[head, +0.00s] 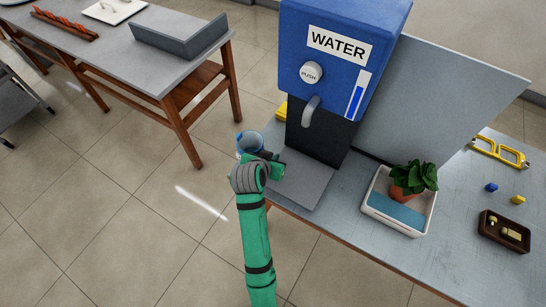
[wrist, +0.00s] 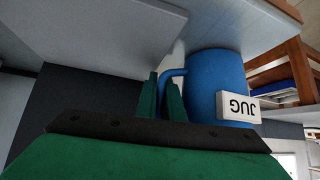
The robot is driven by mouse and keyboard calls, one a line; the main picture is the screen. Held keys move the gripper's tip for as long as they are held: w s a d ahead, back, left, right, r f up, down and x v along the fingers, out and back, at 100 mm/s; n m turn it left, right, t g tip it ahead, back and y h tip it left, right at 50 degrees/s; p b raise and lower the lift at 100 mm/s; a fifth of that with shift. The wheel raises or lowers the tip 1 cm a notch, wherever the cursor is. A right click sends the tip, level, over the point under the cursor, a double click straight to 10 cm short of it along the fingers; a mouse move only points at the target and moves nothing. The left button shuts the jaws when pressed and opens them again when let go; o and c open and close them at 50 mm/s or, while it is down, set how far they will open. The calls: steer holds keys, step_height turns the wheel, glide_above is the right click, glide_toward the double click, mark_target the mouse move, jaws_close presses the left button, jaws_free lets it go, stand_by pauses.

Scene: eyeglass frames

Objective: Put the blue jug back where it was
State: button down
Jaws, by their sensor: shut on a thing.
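The blue jug (head: 246,143) hangs in the air past the left edge of the counter, left of the water dispenser, with its open rim facing up. In the wrist view the jug (wrist: 217,82) shows its handle and a white JUG label, upside down in the picture. My gripper (wrist: 163,96) is shut on the handle. In the head view my green arm and grey wrist hide the lower part of the jug, and the fingers are hard to make out. Whether the jug holds water cannot be seen.
The blue water dispenser (head: 330,60) with its spout and grey base stands close right of the jug. A white tray (head: 376,212) with a potted plant, yellow frames (head: 497,151) and a brown tray (head: 504,236) lie farther right. A wooden-legged table (head: 150,57) stands back left. Open floor lies between.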

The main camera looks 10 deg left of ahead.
steer(key=c, duration=1.9)
jaws_free()
steer(key=shift+f, duration=0.1)
steer(key=shift+o, duration=0.2)
steer(key=shift+w, duration=0.1)
